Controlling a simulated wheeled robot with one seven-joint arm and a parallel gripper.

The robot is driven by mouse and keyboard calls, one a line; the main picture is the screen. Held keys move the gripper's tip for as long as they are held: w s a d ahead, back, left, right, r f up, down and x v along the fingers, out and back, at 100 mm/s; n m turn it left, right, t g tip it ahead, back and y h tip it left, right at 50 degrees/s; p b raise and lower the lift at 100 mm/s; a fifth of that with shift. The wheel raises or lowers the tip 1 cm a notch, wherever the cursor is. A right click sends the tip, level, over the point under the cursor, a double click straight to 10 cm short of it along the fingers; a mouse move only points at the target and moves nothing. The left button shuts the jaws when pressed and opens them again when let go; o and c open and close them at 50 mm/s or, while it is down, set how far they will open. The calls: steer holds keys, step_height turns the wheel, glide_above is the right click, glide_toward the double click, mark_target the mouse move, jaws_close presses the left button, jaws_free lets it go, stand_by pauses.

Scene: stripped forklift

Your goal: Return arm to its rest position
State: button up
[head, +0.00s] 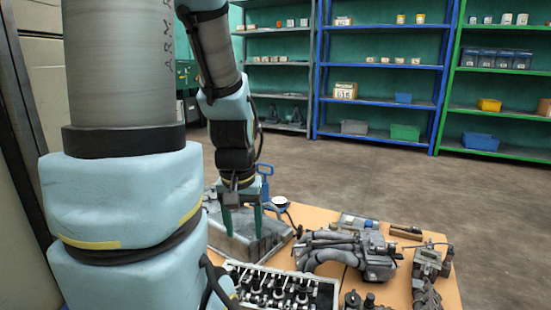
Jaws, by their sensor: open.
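My arm comes in from the upper left, and its large near links cover the left of the head view. The far part of the arm hangs down to my gripper (242,221), which points downward. The gripper's two greenish fingers stand apart, with nothing seen between them. The fingertips are over or inside a grey metal bin (275,245) at the table's left side. I cannot tell whether they touch it. The left part of the bin is hidden behind my arm.
A tan table (318,216) holds a cylinder-head-like block (285,290), a large grey machine part (350,252) and another metal part (430,265) at the right. Blue shelving (383,68) and green shelving (500,72) stand at the back. Open floor (360,170) lies between.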

step_height(320, 180, up, 36)
steer(key=p, duration=3.4)
steer(key=shift+p, duration=0.35)
steer(key=shift+r, duration=0.1)
